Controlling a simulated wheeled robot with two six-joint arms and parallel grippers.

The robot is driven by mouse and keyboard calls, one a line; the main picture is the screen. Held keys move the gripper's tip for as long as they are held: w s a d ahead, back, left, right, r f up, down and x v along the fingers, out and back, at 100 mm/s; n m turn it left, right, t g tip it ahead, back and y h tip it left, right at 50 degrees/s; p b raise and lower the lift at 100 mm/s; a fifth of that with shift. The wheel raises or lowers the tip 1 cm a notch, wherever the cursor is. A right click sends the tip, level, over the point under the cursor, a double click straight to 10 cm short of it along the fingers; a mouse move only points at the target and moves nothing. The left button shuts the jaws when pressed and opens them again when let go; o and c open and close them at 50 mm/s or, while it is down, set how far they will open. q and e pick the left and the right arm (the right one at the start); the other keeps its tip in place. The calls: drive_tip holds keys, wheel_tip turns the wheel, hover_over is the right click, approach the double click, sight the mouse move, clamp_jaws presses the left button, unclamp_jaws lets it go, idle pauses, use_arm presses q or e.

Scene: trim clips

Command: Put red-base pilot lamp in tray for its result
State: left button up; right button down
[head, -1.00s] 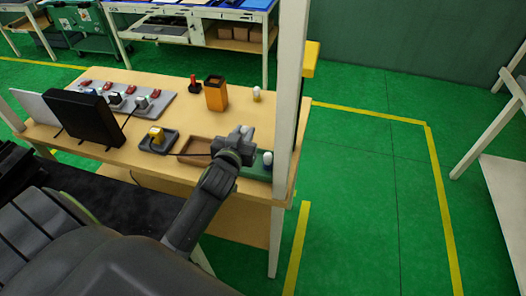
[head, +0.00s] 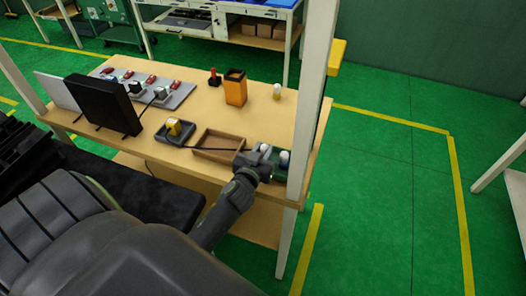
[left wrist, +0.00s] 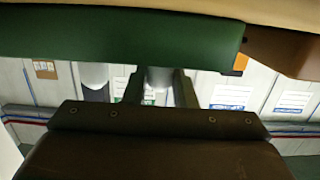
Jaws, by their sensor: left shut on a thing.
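My left gripper (head: 262,158) is at the left part of the green tray (head: 276,178), at the table's front right corner. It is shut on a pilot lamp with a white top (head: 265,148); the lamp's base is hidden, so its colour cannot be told. The left wrist view shows this lamp (left wrist: 158,80) between the two fingers, close to the green tray's wall (left wrist: 120,38). Another white-topped lamp (head: 284,157) stands in the green tray to the right of the gripper. The brown tray (head: 218,146) beside it looks empty. My right gripper is not in view.
A table post (head: 305,120) rises close to the right of the green tray. A dark tray with a yellow part (head: 174,127) is left of the brown tray. An orange holder (head: 235,88), another lamp (head: 277,91) and a grey panel (head: 150,88) stand farther back.

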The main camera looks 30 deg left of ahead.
use_arm(q)
drive_tip(key=o, duration=0.8)
drive_tip(key=shift+o, duration=0.9)
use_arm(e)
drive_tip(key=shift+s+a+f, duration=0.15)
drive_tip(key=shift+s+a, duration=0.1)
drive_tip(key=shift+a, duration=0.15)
use_arm(q)
drive_tip(key=shift+r, duration=0.1)
drive_tip(key=shift+s+d, duration=0.1)
drive_tip(key=shift+s, duration=0.25)
drive_tip(key=v, duration=1.1)
drive_tip(key=shift+s, duration=0.15)
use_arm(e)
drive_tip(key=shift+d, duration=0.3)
use_arm(q)
drive_tip(key=shift+r, duration=0.1)
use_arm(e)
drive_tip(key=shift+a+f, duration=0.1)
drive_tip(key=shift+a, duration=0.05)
